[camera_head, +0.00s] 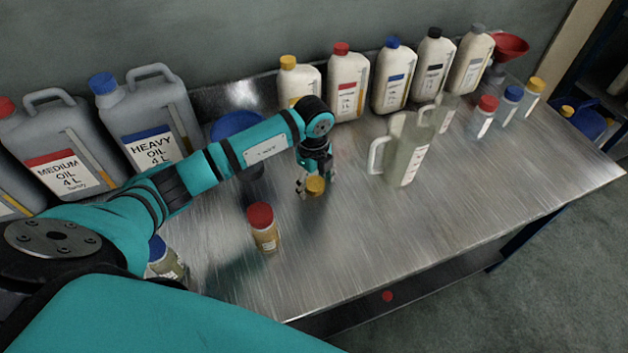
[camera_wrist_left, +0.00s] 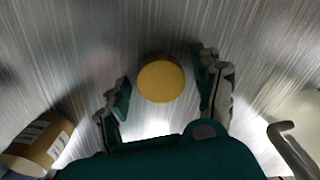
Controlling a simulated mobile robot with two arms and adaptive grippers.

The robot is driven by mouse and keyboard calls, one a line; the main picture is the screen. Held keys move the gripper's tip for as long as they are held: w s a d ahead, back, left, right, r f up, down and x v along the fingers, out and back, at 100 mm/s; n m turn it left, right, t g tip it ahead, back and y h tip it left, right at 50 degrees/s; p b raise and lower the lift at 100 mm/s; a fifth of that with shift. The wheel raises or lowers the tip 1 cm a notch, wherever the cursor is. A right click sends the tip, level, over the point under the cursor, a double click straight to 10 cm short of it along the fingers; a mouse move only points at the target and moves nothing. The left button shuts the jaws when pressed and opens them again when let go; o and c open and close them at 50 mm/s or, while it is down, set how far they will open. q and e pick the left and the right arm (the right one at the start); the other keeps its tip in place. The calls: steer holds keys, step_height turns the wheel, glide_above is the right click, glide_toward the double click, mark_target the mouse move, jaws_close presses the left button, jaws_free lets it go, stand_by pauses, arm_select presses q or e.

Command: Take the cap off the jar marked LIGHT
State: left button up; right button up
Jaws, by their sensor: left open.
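A round yellow cap (camera_head: 315,186) shows at my left gripper (camera_head: 316,191), over the middle of the metal bench. In the left wrist view the yellow cap (camera_wrist_left: 161,79) lies between the spread fingers of my left gripper (camera_wrist_left: 166,92), with gaps on both sides. I see no jar body under this cap, and I cannot tell what it sits on. I cannot read LIGHT on any jar. A small amber jar with a red cap (camera_head: 262,229) stands nearer me. A jar with a blue cap (camera_head: 168,262) is partly hidden by my arm. My right gripper is not in view.
A clear pitcher (camera_head: 402,152) stands right of my left gripper. Several white bottles (camera_head: 347,88) line the back. Large grey oil cans (camera_head: 148,112) stand at left. Small capped bottles (camera_head: 510,105) and a red funnel (camera_head: 508,45) are at right. The bench front (camera_head: 370,240) is clear.

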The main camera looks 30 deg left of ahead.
mark_target(313, 183)
arm_select(q)
steer(key=shift+r, duration=0.45)
step_height(313, 183, up, 11)
steer(key=b, duration=0.1)
steer(key=shift+r+b, duration=0.15)
steer(key=shift+b, duration=0.2)
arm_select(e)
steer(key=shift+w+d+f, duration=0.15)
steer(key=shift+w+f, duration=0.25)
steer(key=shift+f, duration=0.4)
